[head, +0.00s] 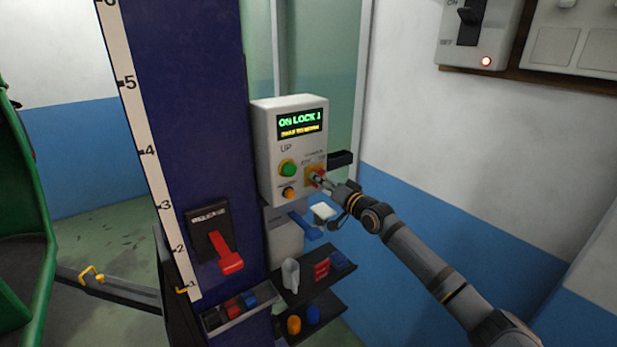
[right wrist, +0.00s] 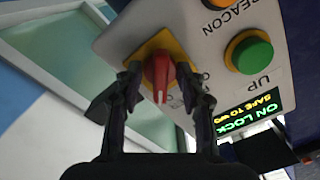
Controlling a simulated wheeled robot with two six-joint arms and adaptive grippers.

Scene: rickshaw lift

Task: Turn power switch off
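The red power knob (right wrist: 158,75) sits on a yellow square plate (right wrist: 160,45) on the pale control box (head: 262,140). In the head view the yellow plate is partly covered by my right gripper (head: 321,180). In the right wrist view the two dark fingers stand on either side of the knob, with what look like narrow gaps, so the gripper looks open around it. The lettering beside the knob is too small or covered to read its setting. The box's display (head: 302,122) is lit and reads ON LOCK. My left gripper is not in view.
A green UP button (head: 288,168) and an orange button (head: 288,193) are beside the knob. Below are a blue lever (head: 305,226) and dark shelves (head: 312,285). A blue column with a red-handled lever (head: 228,256) stands left. A wall switch (head: 470,15) is upper right.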

